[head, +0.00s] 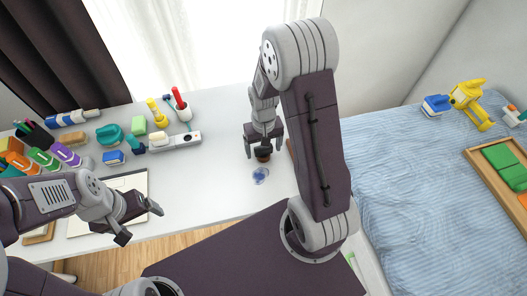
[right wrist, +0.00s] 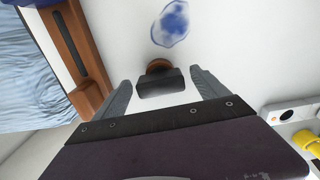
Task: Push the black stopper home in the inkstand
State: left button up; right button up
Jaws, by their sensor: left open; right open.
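A black block-shaped piece (right wrist: 160,83), which looks like the stopper, sits against a round brown part (right wrist: 158,66) in the right wrist view. In the head view the dark piece (head: 263,154) shows low on the white desk, partly hidden by my right gripper (head: 264,146). That gripper is open, with its fingers (right wrist: 163,88) on either side of the black piece and gaps showing. I cannot tell for sure which thing is the inkstand, or how deep the stopper sits. My left gripper (head: 139,223) is open and empty over the desk's front edge.
A brown wooden block with a dark slot (right wrist: 80,50) stands beside the gripper. A white strip with a round hole (head: 188,139) lies further left, with pens and blocks beyond. A bed (head: 400,190) is right.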

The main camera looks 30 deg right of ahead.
jog(key=shift+f, duration=0.4)
jog(key=shift+r, duration=0.1)
jog(key=c, duration=1.4)
